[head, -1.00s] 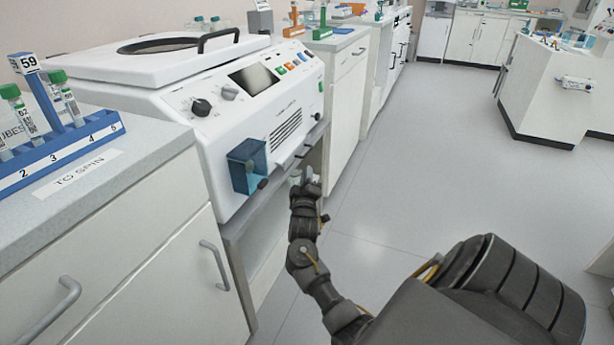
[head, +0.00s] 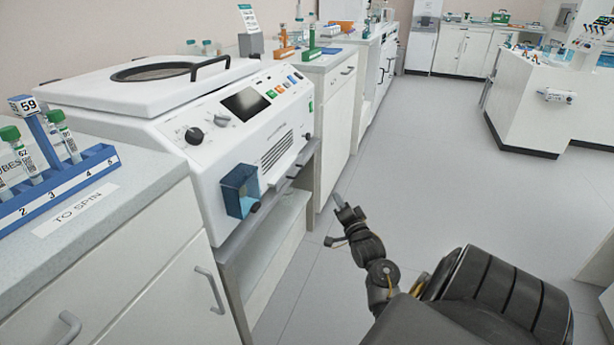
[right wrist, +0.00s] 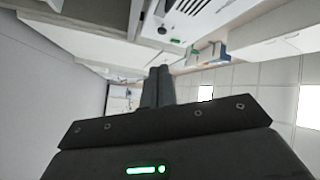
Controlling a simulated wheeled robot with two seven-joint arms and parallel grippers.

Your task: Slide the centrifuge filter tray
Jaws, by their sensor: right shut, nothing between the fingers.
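The white centrifuge (head: 165,105) stands in the middle left of the head view, its round-windowed lid down. A translucent blue box (head: 239,190) sits on its lower front. My left gripper is not in view.
A blue tube rack (head: 60,185) with green-capped tubes stands on the left counter (head: 120,225), beside a "TO SPIN" label. White cabinets (head: 335,130) continue beyond the centrifuge. The grey floor (head: 430,160) to the right is open, up to a white island (head: 525,105).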

